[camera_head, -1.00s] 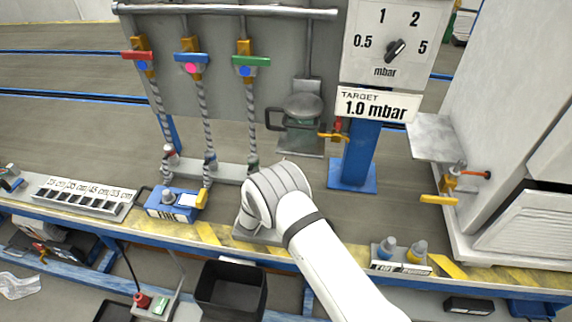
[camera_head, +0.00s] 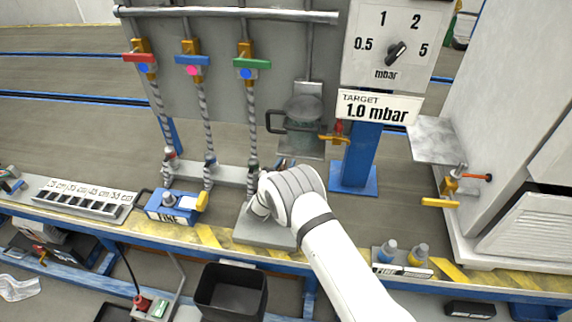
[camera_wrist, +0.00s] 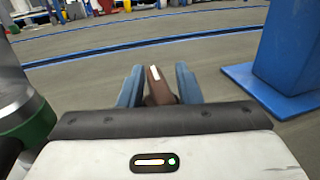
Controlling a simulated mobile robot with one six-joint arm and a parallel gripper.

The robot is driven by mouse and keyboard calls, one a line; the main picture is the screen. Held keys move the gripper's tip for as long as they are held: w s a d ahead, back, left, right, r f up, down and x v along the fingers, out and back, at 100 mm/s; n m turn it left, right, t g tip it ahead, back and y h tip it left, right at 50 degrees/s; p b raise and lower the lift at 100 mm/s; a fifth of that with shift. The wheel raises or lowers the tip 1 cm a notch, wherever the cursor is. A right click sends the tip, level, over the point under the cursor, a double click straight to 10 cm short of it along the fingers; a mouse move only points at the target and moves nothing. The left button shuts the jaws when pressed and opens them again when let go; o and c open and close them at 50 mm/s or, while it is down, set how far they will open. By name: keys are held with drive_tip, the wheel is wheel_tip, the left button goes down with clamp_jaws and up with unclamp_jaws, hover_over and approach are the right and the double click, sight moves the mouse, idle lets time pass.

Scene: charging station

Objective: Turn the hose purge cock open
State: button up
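My gripper (camera_wrist: 158,86) points away over the bench, just right of the manifold's green-banded hose end (camera_head: 253,165). In the wrist view, its two blue fingers stand apart. A small brown piece with a white stripe (camera_wrist: 156,80) shows between them, with narrow gaps near the tips; I cannot tell whether it touches them lower down. It may be the purge cock's lever. In the head view my wrist hides most of that spot.
A jar with a black handle (camera_head: 303,115) and a blue post (camera_head: 355,165) stand beyond my gripper. A blue box (camera_head: 172,206) lies to the left. Two small bottles (camera_head: 403,254) stand at the bench edge on the right.

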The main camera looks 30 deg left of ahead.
drive_tip(key=shift+c, duration=0.9)
drive_tip(key=shift+a+n+g+y+b, duration=0.1)
drive_tip(key=shift+n+g+y+b, duration=0.2)
drive_tip(key=shift+n+y+b, duration=0.65)
drive_tip(key=shift+a+n+y, duration=0.1)
drive_tip(key=shift+n+y, duration=0.35)
drive_tip(key=shift+y, duration=0.7)
drive_tip(key=o, duration=0.6)
drive_tip(key=shift+s, duration=0.15)
drive_tip(key=p+v, duration=0.1)
drive_tip(key=v, duration=0.6)
drive_tip(key=shift+s+r, duration=0.15)
drive_tip(key=shift+s, duration=0.15)
